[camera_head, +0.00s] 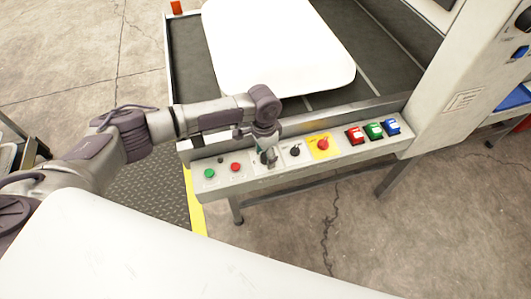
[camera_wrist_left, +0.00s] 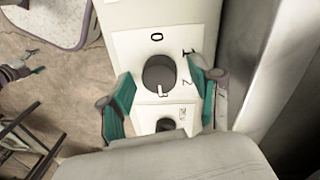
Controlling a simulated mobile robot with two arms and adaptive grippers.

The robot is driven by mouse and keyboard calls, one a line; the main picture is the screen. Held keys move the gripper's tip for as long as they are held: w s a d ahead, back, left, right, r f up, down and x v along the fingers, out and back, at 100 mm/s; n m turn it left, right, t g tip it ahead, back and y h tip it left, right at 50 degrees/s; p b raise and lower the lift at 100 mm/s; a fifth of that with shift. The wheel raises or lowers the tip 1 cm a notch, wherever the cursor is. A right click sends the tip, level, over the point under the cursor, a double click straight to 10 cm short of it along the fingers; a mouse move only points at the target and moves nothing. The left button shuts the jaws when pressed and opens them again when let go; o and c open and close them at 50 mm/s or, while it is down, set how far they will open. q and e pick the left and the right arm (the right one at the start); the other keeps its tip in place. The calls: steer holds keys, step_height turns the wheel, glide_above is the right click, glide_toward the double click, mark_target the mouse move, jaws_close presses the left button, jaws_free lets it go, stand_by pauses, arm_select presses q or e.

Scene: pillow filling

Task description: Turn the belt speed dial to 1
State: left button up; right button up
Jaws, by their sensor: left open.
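My left gripper (camera_wrist_left: 160,100) is open, with one teal finger on each side of the dial. In the head view my left gripper (camera_head: 267,158) is over the control panel (camera_head: 225,185) and largely hides the dial.
A second black knob (camera_head: 295,151) sits beside the dial, then a red emergency button (camera_head: 322,144) on yellow. Green (camera_head: 209,173) and red (camera_head: 235,167) buttons are left of it. Red, green and blue switches (camera_head: 373,130) are at right. A white pillow (camera_head: 275,50) lies on the belt.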

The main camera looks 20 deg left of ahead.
arm_select(q)
steer(key=c, duration=1.1)
steer(key=shift+r+n+p, duration=0.2)
steer(key=shift+n+p, duration=0.4)
steer(key=shift+p, duration=0.4)
steer(key=shift+c, duration=0.2)
steer(key=n+p, duration=0.7)
steer(key=shift+s+p, duration=0.1)
steer(key=shift+p, duration=0.3)
steer(key=shift+n+p, duration=0.75)
steer(key=shift+n, duration=0.15)
steer(key=n+p, duration=0.2)
steer(key=n, duration=0.1)
steer(key=shift+n+t+p, duration=0.3)
steer(key=shift+p, duration=0.1)
steer(key=n+p, duration=0.2)
steer(key=n, duration=0.1)
steer(key=shift+d+n, duration=0.1)
steer(key=shift+n, duration=0.2)
steer(key=n+p, duration=0.1)
steer(key=n, duration=0.2)
steer(key=shift+f, duration=0.1)
steer(key=shift+n+p, duration=0.5)
steer(key=shift+n, duration=1.3)
